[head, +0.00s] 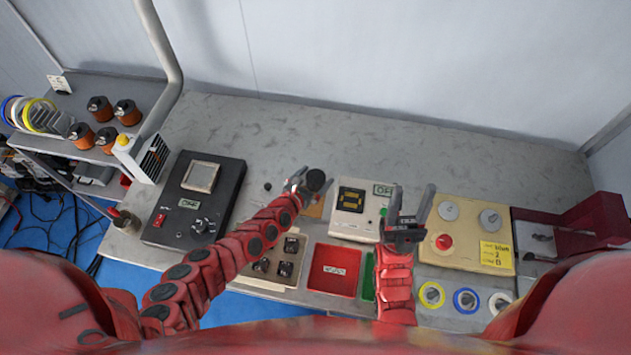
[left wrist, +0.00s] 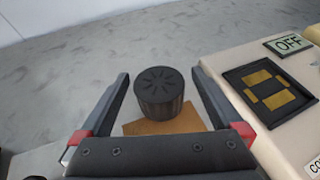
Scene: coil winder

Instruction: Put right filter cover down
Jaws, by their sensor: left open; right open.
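A black round cover with ribbed sides and slots in its top (left wrist: 159,92) stands upright over a tan-orange pad (left wrist: 165,122) in the left wrist view. The cover also shows in the head view (head: 317,180), near the middle of the bench. I take it for the filter cover. My left gripper (head: 302,180) is open, with a finger on each side of the cover and a visible gap on both sides. My right gripper (head: 414,190) is open and empty, raised in front of the cream boxes, fingers pointing away from me.
A cream box with a display and OFF label (head: 352,196) stands close right of the cover. Further right is a yellowish box with a red button (head: 465,236). A red tray (head: 333,270) lies in front. The bench (head: 330,130) behind is clear.

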